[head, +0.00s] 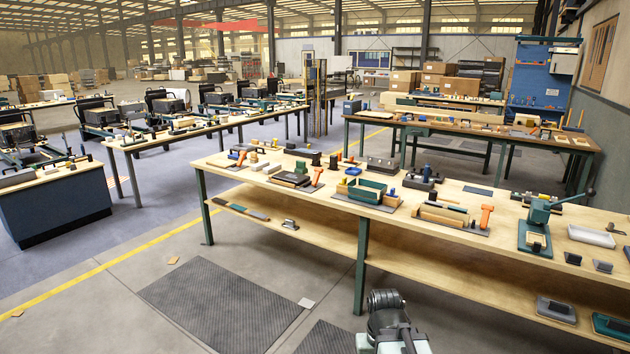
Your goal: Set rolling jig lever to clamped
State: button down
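Several small jigs stand on the long wooden workbench (400,228). One jig, with a pale roller-like bar (443,215) on a grey plate, has an upright orange lever (486,216) at its right. Other orange levers stand farther left, one beside a dark flat jig (317,177) and one near the bench's far left end (241,158). I cannot tell for certain which is the rolling jig, nor whether any lever is clamped. A grey part of my own arm shows at the bottom centre, below and apart from the bench. My gripper's fingers are not visible.
A green tray (367,190) and a green press (538,215) stand on the same bench. A lower shelf (450,255) and a green leg (361,265) lie on the near side. Dark mats (220,305) cover the floor in front. Grey floor at left is mostly clear.

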aim_at(318, 171)
jog(key=i, duration=2)
jog(key=u, duration=0.7)
jog(key=i, duration=2.6)
jog(key=u, duration=0.6)
